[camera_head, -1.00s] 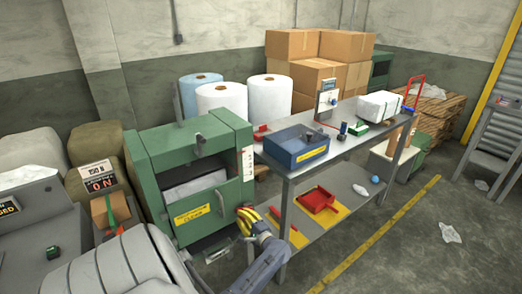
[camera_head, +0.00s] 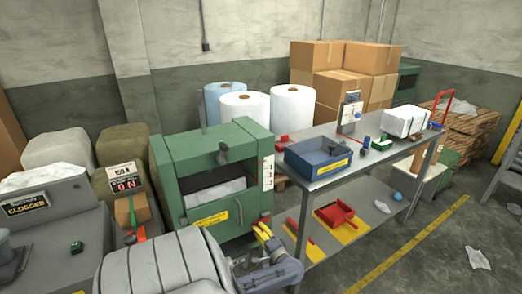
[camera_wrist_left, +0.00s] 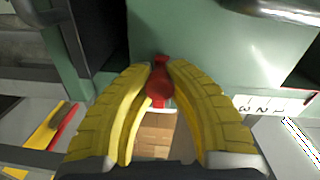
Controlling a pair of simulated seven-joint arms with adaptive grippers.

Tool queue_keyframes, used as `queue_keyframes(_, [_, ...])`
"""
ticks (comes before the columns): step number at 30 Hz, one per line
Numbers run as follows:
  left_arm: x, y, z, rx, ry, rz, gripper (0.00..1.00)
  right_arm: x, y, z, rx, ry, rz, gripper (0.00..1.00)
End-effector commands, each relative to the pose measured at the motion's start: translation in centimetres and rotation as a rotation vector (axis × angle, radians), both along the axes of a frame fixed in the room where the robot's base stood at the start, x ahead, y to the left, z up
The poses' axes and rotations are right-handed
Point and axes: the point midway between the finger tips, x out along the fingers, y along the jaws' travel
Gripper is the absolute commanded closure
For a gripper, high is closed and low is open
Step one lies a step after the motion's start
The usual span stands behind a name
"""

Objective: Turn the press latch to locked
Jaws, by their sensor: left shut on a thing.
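The green press (camera_head: 258,165) stands in the middle of the head view, with a handle and a yellow label on its front. A red latch knob (camera_wrist_left: 160,84) sits against the green press side (camera_wrist_left: 220,50) in the left wrist view. My left gripper (camera_wrist_left: 160,72), with yellow fingers, is shut on this red knob, one finger on each side. In the head view the left gripper (camera_head: 261,230) is at the press's lower right corner; the latch is too hidden there to read its position. My right gripper is not in view.
A grey bench (camera_head: 375,158) right of the press holds a blue tray (camera_head: 318,160) and small items. A red dustpan (camera_head: 338,213) lies on its lower shelf. A clogged-suction machine (camera_head: 40,225) stands at the left. Floor (camera_head: 415,255) right of the bench is mostly clear.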

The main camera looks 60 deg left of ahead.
Motion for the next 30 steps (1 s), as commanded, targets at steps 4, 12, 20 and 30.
queue_keyframes(4, [-0.08,-0.16,-0.21,-0.004,-0.002,0.001,1.0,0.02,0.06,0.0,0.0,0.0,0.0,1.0])
queue_keyframes(12, [-0.1,-0.17,-0.24,-0.005,0.0,0.001,0.75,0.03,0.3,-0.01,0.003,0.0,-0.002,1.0])
queue_keyframes(20, [-0.05,-0.09,-0.14,-0.003,0.0,0.0,0.5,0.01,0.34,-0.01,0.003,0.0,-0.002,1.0])
queue_keyframes(30, [0.01,-0.84,-0.11,-0.004,-0.002,-0.001,0.5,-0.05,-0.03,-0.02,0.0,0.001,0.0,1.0])
